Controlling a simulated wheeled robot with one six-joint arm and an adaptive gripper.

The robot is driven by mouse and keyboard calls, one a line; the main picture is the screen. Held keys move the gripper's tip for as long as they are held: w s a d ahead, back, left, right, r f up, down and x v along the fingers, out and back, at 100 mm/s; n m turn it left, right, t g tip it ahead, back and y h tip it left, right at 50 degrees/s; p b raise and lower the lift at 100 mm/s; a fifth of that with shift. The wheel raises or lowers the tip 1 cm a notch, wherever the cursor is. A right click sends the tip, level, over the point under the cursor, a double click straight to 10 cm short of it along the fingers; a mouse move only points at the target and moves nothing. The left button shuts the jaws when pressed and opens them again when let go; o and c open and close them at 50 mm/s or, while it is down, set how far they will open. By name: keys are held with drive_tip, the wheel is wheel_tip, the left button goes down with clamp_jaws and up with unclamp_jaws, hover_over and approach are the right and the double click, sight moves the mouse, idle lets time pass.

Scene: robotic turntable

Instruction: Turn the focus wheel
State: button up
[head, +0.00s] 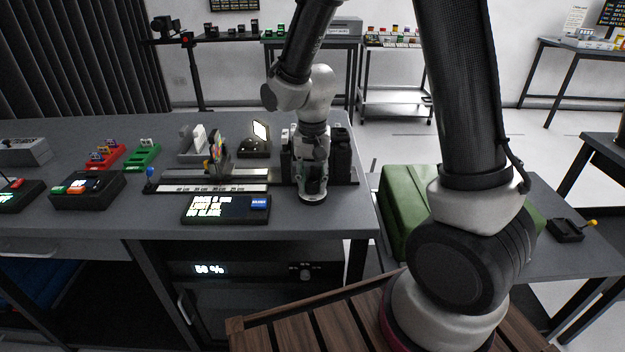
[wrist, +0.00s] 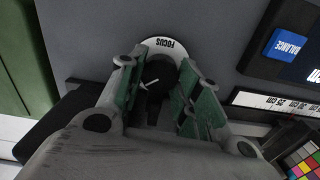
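The focus wheel (wrist: 154,82) is a dark round knob with a thin white pointer mark. It sits on a white disc (wrist: 164,46) lettered FOCUS, which shows upside down in the wrist view. My gripper (wrist: 156,80) points down over the wheel, its green-padded fingers apart, one on either side of it. The fingers look open, with the wheel between them; whether the pads touch it is hard to see. In the head view my gripper (head: 312,180) is at the right end of the bench device and hides the wheel.
A scale rail (head: 215,188) runs left of my gripper, with a color chart (head: 217,146) above it. A display box (head: 226,208) with a blue BALANCE button stands in front. A black camera-like body (head: 341,155) is close behind right. A green case (head: 400,205) stands further right.

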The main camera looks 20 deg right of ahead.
drive_tip(key=shift+n, duration=1.6)
drive_tip(key=o, duration=1.1)
drive_tip(key=shift+c, duration=0.2)
